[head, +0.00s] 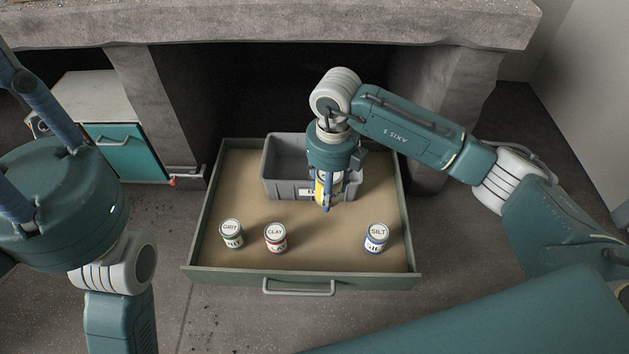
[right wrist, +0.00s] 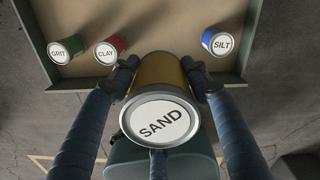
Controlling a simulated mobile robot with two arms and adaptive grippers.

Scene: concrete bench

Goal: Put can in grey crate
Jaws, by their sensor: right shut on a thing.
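The yellow can (head: 321,188), lettered SAND on its lid in the right wrist view (right wrist: 160,118), is between the fingers of my right gripper (head: 328,204). The gripper is shut on it. The grey crate (head: 283,188) stands at the back of the open drawer. In the head view the can overlaps the right part of the crate's front wall; its height above the drawer is hard to tell. My left gripper (head: 22,135) is at the left edge, with its fingertips cut off or hidden, so its opening does not show.
In the drawer (head: 310,254) stand the GRIT can (head: 231,234), the red CLAY can (head: 275,238) and the blue SILT can (head: 376,238), all in front of the crate. A concrete bench (head: 270,25) overhangs the back. A teal cabinet (head: 125,150) is at left.

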